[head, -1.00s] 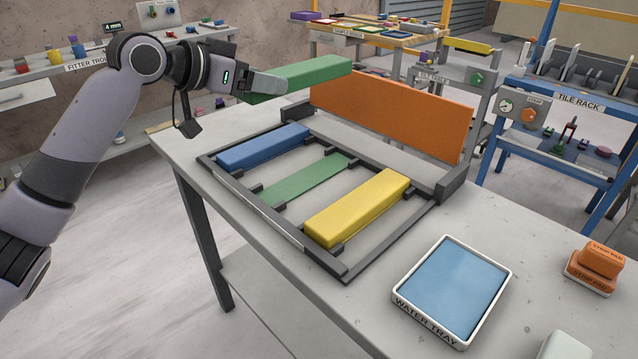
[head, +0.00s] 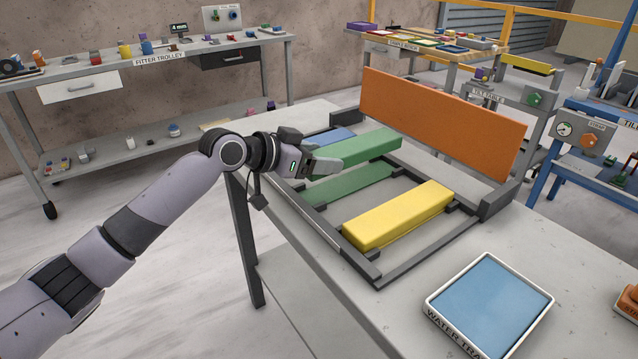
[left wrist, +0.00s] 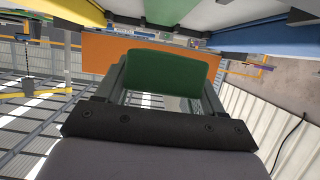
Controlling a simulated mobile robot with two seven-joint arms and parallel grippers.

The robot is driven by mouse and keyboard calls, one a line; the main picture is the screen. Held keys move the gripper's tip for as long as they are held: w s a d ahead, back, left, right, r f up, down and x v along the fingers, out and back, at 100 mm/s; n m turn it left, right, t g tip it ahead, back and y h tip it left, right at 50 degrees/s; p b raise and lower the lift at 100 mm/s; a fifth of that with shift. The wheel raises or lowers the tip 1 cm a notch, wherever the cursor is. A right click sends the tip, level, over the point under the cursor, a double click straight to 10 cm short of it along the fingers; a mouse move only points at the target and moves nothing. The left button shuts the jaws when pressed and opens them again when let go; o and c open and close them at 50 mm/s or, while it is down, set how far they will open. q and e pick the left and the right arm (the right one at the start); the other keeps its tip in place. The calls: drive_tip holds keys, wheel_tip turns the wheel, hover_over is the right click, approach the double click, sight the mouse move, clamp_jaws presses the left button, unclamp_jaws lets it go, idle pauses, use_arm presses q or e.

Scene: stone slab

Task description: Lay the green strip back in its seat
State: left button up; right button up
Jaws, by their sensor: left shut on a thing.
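My left gripper (head: 328,166) is shut on the near end of the green strip (head: 370,147). In the left wrist view the strip (left wrist: 157,75) sits between the two fingers. The strip is held above the dark frame (head: 360,274), over the gap between the blue strip and the flat green seat (head: 348,185). The seat is empty. The blue strip (head: 328,140) lies in the frame, partly hidden by the gripper and the green strip. The yellow strip (head: 398,216) lies in the frame on the near side of the green seat. My right gripper is not in view.
An orange board (head: 440,122) stands upright along the frame's back edge. A white water tray (head: 545,302) stands on the slab table at the right. The table surface between frame and tray is clear. The fitter trolley (head: 110,72) stands behind at left.

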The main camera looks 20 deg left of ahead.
sight(318, 195)
use_arm(q)
drive_tip(key=shift+f, duration=2.8)
drive_tip(key=o, duration=1.4)
drive_tip(key=shift+f+b, duration=0.2)
drive_tip(key=shift+b, duration=0.1)
drive_tip(key=shift+c, duration=0.2)
drive_tip(key=shift+r, duration=0.2)
drive_tip(key=v, duration=1)
drive_tip(key=shift+s+a+f, duration=0.1)
drive_tip(key=shift+a+f, duration=0.05)
drive_tip(key=shift+v, duration=0.9)
drive_tip(key=shift+s, duration=0.1)
